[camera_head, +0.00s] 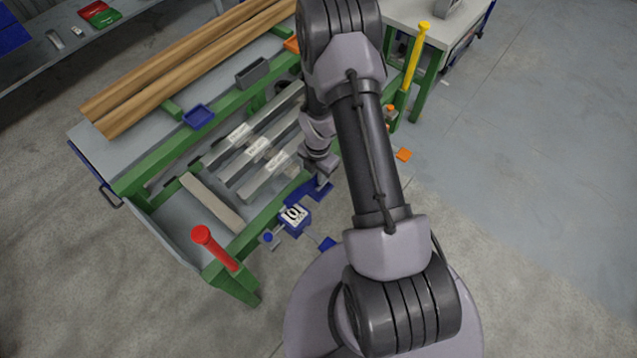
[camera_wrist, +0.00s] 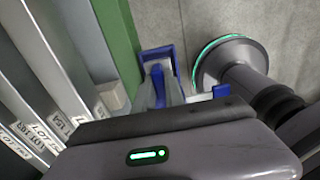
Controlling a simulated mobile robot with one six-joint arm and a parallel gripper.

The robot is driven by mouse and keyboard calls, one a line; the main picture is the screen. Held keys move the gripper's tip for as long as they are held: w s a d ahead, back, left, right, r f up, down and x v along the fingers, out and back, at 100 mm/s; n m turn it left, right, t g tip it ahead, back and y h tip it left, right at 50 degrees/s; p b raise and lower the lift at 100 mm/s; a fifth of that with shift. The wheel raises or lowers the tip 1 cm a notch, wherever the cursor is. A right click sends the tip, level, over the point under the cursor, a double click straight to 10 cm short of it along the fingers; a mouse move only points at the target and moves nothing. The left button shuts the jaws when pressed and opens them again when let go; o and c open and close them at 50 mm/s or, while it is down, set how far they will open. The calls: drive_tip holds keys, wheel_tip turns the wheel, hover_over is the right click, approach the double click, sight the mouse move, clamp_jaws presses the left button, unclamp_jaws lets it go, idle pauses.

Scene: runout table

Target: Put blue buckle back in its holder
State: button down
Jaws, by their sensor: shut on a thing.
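My gripper (camera_head: 322,172) is low beside the green front rail of the table, pointing down. It is shut on a blue piece (camera_head: 318,190), which I take to be the blue buckle; the jaws hide much of it. In the wrist view, blue parts (camera_wrist: 158,84) show just beyond the gripper body, close to the green rail. The fingertips are hidden there.
Grey labelled bars (camera_head: 262,160) lie on the green-framed table beside the gripper. A red post (camera_head: 215,248) stands at the near corner and a yellow post (camera_head: 415,55) at the far right. My round base is close by. Open floor lies to the right.

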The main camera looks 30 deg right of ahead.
wheel_tip(320, 180, down, 3)
drive_tip(key=shift+f+b, duration=0.15)
drive_tip(key=shift+b, duration=0.55)
drive_tip(key=shift+f, duration=0.2)
drive_tip(key=c, duration=1.4)
unclamp_jaws()
